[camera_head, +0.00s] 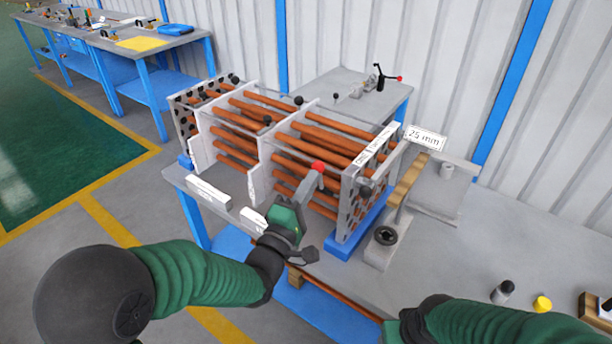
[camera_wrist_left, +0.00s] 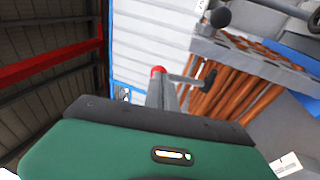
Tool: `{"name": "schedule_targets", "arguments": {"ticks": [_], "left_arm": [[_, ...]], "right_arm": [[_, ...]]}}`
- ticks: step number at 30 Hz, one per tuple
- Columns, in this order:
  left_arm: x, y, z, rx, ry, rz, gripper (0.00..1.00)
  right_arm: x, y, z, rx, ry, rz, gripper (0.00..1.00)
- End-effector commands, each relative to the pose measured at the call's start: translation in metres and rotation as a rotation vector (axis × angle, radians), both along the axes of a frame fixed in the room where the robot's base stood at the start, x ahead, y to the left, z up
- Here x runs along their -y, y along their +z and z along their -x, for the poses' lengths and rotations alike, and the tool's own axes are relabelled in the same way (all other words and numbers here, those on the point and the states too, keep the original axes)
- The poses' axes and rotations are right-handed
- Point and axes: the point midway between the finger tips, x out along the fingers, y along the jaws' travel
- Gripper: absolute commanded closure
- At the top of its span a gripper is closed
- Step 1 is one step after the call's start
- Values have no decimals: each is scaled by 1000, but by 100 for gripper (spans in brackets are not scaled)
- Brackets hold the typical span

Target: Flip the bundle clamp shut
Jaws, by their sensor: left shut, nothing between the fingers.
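My left gripper (camera_head: 317,172) is shut and empty, pointing up in front of the right part of the tube bundle (camera_head: 325,140). The fingers also show shut in the left wrist view (camera_wrist_left: 160,80). A red piece shows at their tips; I cannot tell whether it is part of them. The bundle's orange tubes run through white plates. A toggle clamp (camera_head: 379,77) with a black upright part and a red-tipped lever pointing right stands on the bench behind; I cannot tell if it is the bundle clamp. My right arm shows at the lower right, its fingers out of view.
A blue block (camera_head: 345,240) is under the bundle's right end plate. A grey fixture with a wooden bar (camera_head: 408,180) and a "25 mm" sign (camera_head: 425,137) stands right of it. A dark bottle (camera_head: 502,292) and yellow-capped item (camera_head: 542,304) stand at lower right.

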Motion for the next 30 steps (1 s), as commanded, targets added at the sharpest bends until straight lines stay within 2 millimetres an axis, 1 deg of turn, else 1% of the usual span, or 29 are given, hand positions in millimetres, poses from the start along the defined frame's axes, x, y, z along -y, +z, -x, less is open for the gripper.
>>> {"name": "schedule_targets", "arguments": {"ticks": [1, 9, 15, 18, 21, 26, 30], "left_arm": [[1, 19, -3, -30, 1, -23, 100], [14, 33, -20, -236, 0, -171, 100], [25, 36, -34, -390, -1, -281, 100], [30, 35, -41, -460, -1, -332, 100], [35, 33, -47, -523, -1, -379, 100], [41, 28, -55, -606, -2, -441, 100], [43, 24, -60, -609, -1, -440, 100]], "right_arm": [[0, 28, 0, 0, 0, 0, 50], [0, 101, 0, 0, 0, 0, 50], [0, 147, 0, 0, 0, 0, 50], [0, 163, 0, 0, 0, 0, 50], [0, 174, 0, 0, 0, 0, 50], [0, 181, 0, 0, 0, 0, 50], [0, 183, 0, 0, 0, 0, 50]]}}
